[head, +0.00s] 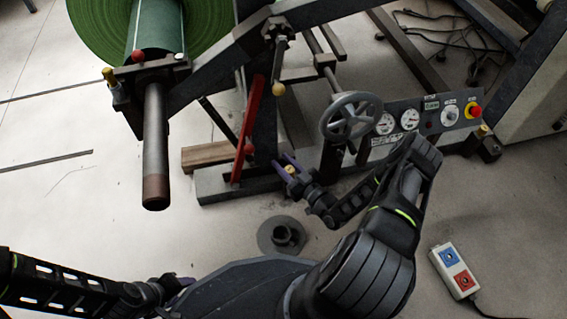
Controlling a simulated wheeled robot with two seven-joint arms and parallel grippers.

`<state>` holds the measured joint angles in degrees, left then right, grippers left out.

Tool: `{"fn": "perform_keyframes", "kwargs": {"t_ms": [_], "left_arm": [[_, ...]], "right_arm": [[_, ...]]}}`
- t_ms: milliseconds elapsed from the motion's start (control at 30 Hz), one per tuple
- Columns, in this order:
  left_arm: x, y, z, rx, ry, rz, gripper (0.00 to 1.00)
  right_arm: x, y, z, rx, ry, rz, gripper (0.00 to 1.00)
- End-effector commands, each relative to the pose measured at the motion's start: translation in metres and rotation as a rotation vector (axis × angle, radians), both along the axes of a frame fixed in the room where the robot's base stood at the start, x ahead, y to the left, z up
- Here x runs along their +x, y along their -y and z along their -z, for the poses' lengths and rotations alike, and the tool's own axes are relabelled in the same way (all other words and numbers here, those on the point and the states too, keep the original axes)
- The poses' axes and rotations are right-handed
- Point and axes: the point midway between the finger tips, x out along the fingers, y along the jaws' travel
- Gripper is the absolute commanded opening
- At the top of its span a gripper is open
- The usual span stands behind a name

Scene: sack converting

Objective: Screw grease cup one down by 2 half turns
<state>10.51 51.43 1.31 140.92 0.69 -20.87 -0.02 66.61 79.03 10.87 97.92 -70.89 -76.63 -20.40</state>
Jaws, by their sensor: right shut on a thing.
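My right gripper (290,166) reaches in low at the centre of the machine frame. Its purple fingers are shut on a small brass grease cup (292,170), of which only a little shows between them. No label naming it can be read. My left gripper (182,284) is at the lower left, over the floor and far from the machine. It is partly hidden by my own body, and its jaws cannot be made out.
A red lever (249,130) stands just left of my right gripper. A grey handwheel (351,116) and a gauge panel (428,122) are to the right. A steel shaft (154,150) juts out at left. A pendant (453,270) lies on the floor.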

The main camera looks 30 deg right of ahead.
Motion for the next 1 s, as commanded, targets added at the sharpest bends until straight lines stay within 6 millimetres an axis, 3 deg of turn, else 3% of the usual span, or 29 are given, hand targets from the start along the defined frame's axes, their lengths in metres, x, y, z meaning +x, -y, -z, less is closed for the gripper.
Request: {"fn": "perform_keyframes", "kwargs": {"t_ms": [367, 1000], "left_arm": [[-0.001, 0.0, -0.008, 0.001, -0.001, 0.001, 0.52], [-0.006, 0.002, -0.035, 0.007, -0.004, 0.004, 0.52]], "right_arm": [[0.0, 0.003, -0.001, 0.004, -0.001, 0.121, 0.0], [-0.005, 0.018, 0.0, 0.009, -0.004, 0.641, 0.0]]}}
